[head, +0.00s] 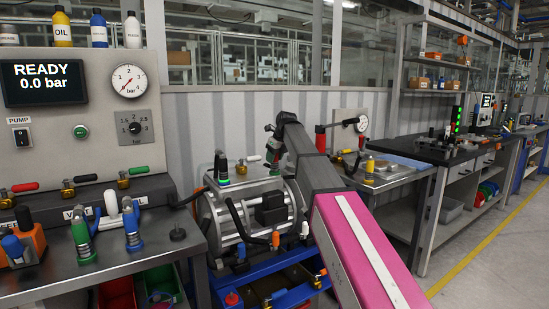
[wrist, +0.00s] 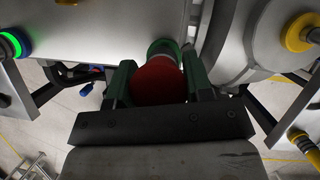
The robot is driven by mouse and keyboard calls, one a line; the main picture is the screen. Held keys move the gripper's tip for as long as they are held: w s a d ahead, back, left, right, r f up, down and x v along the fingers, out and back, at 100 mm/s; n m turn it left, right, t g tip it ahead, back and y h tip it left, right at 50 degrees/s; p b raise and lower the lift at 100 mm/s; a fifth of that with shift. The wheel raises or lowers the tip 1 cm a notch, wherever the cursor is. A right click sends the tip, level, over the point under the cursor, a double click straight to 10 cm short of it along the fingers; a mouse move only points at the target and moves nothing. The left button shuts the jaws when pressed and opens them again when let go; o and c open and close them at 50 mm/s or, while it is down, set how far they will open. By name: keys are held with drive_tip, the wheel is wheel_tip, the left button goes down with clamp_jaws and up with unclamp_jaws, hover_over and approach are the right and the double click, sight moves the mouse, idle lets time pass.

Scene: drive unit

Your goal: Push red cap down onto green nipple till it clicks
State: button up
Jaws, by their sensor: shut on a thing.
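My gripper (wrist: 160,66) is shut on the red cap (wrist: 158,84), with one dark green finger on each side of it. The green nipple (wrist: 163,46) shows as a green ring just past the far edge of the cap. Whether the cap touches it or sits on it I cannot tell. In the head view my gripper (head: 273,147) points down at the top right of the grey drive unit (head: 213,216). The cap is not clearly seen there.

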drive_tip(key=shift+f, duration=0.25)
drive_tip(key=o, duration=1.1)
drive_tip(key=shift+r, duration=0.15)
